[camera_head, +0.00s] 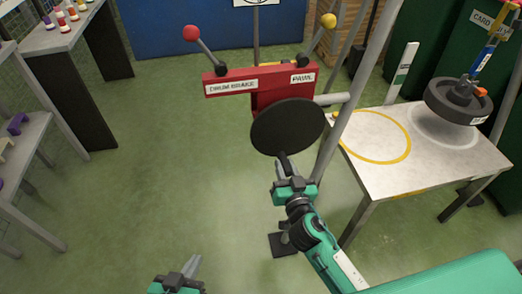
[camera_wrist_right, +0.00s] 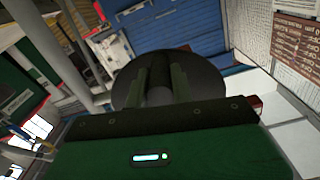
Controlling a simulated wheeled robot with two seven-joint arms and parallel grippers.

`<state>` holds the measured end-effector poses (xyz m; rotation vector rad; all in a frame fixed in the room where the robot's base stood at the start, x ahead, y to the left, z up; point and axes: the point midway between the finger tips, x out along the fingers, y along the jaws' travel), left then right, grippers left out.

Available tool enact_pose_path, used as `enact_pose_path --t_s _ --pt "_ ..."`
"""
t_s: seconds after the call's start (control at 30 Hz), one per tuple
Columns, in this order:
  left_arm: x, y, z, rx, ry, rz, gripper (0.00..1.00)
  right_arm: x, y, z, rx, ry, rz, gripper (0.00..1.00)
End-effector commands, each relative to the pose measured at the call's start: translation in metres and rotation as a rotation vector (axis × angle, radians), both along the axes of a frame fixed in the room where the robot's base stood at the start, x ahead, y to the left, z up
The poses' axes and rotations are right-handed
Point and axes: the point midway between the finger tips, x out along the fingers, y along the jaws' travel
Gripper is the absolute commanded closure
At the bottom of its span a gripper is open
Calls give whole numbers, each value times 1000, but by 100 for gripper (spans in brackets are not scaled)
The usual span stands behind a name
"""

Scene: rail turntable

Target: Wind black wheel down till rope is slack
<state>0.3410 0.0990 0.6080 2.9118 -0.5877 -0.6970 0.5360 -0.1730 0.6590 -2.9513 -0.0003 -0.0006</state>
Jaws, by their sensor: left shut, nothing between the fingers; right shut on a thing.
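The black wheel (camera_head: 287,126) is a round disc on the front of the red winch head, in the middle of the head view. It also fills the centre of the right wrist view (camera_wrist_right: 205,80). My right gripper (camera_head: 284,176) is at the wheel's lower edge, shut on its dark handle (camera_wrist_right: 160,95), which shows between the fingers in the wrist view. My left gripper (camera_head: 190,268) is shut and empty, low and well apart from the wheel. A dark round weight (camera_head: 455,102) is under a blue and yellow hanger (camera_head: 486,54) at the table. The rope's tension cannot be told.
The red winch head (camera_head: 262,76) carries a red-knobbed drum brake lever (camera_head: 202,45) and a yellow-knobbed pawl lever (camera_head: 322,33). A pale table (camera_head: 375,172) with a yellow ring stands right, behind a grey post (camera_head: 352,95). Shelves (camera_head: 62,42) stand left; the floor between is clear.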

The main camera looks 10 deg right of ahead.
Motion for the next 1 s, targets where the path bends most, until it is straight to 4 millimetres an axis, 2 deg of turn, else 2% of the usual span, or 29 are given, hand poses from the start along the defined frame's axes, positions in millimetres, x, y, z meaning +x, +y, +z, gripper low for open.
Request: enact_pose_path --t_s 0.3,0.77,1.0 --pt "0 0 5 0 0 0 100 0 -14 -3 -139 5 -3 100" --pt "0 0 6 0 1 0 100 0 -17 -3 -170 4 -4 100" --pt "0 0 11 -1 0 0 100 0 -26 -2 -267 5 -4 100"
